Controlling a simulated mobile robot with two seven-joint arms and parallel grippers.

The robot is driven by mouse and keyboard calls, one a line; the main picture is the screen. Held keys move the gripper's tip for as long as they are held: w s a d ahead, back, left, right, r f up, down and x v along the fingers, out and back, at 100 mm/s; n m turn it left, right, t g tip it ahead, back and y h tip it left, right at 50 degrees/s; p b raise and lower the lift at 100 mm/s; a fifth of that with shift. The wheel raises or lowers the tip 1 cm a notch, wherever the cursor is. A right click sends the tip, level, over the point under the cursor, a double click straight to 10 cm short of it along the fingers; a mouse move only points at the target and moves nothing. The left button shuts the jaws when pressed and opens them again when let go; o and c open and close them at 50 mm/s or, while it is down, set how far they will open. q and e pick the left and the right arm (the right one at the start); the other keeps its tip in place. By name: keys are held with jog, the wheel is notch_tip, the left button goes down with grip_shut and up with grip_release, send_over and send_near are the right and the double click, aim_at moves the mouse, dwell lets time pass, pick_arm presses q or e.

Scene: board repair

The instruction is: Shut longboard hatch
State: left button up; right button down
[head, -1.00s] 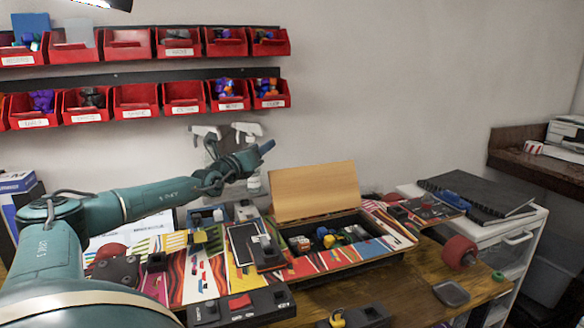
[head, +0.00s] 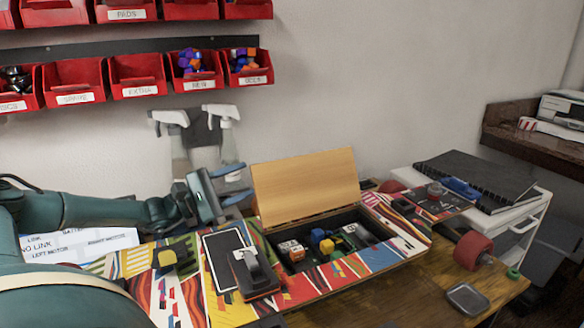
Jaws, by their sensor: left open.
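The longboard (head: 350,280) lies on the wooden table, its deck painted in colourful stripes. Its hatch (head: 305,187), a plain wooden panel, stands open and tilts up from the far edge of the compartment (head: 345,252). Several small coloured blocks (head: 325,243) sit inside the compartment. My left gripper (head: 234,187) is open and empty, left of the hatch and apart from it, with its blue fingers pointing right. My right gripper is not in view.
A black handled device (head: 252,270) sits on the deck left of the compartment. Two spray bottles (head: 222,140) stand behind my left gripper. Red bins (head: 140,78) hang on the wall. A grey dish (head: 467,298) and a red wheel (head: 472,250) are at the right.

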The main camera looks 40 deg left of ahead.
aim_at(295, 169)
pick_arm(q)
jog(key=x, duration=0.4)
jog(key=f+p+x, duration=0.1)
jog(key=x, duration=0.4)
jog(key=f+x, duration=0.1)
jog(key=x, duration=0.3)
jog(key=shift+w+d+f, duration=0.15)
jog(key=shift+w+d, duration=0.05)
jog(key=shift+w, duration=0.2)
grip_shut()
